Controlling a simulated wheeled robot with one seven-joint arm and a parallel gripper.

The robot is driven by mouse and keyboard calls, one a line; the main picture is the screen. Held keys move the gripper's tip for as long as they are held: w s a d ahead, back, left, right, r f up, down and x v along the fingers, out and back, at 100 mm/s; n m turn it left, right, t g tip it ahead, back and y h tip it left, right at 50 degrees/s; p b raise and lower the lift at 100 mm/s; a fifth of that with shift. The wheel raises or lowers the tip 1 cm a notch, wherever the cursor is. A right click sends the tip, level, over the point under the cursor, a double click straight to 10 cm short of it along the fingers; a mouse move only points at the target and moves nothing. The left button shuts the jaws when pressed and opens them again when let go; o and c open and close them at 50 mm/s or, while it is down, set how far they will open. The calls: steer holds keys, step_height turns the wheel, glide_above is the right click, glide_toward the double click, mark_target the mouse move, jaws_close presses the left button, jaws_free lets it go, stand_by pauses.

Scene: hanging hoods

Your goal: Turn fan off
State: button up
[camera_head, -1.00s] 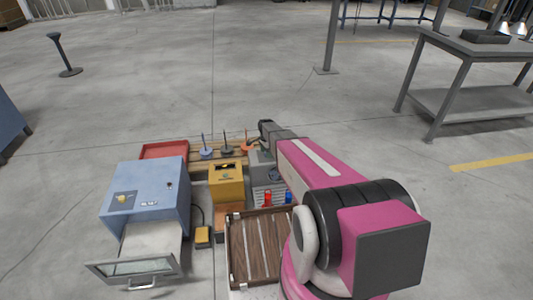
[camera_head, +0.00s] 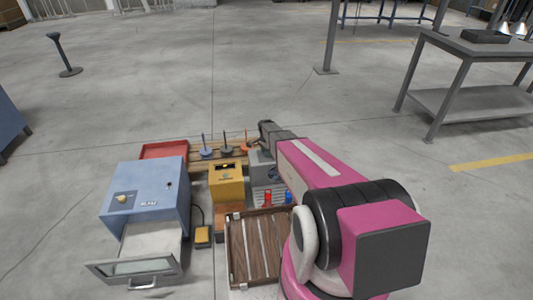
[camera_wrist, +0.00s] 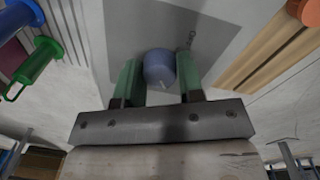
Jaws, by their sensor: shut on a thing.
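A round blue-grey knob (camera_wrist: 158,69) sits on a grey panel (camera_wrist: 122,32) in the wrist view. My gripper (camera_wrist: 160,78) has its two green fingers on either side of this knob and is shut on it. In the head view the grey unit (camera_head: 262,160) stands right of the yellow box, with a dark round fan-like part (camera_head: 271,175) on its front. My arm reaches over this unit, and the knob and fingertips cannot be made out there. I cannot tell whether the fan is spinning.
A yellow box (camera_head: 226,184) and a blue oven-like box (camera_head: 146,197) with its door open stand to the left. A wooden slatted tray (camera_head: 257,248) lies in front. A blue cylinder (camera_wrist: 19,16) and a green handle (camera_wrist: 34,66) lie left of the panel in the wrist view.

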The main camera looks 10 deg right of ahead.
steer(key=n, duration=1.1)
steer(key=shift+s+n+t, duration=0.1)
steer(key=shift+n+t, duration=0.2)
steer(key=n, duration=0.5)
steer(key=shift+d, duration=0.1)
steer(key=n, duration=0.6)
steer(key=shift+n, duration=0.3)
steer(key=o, duration=0.9)
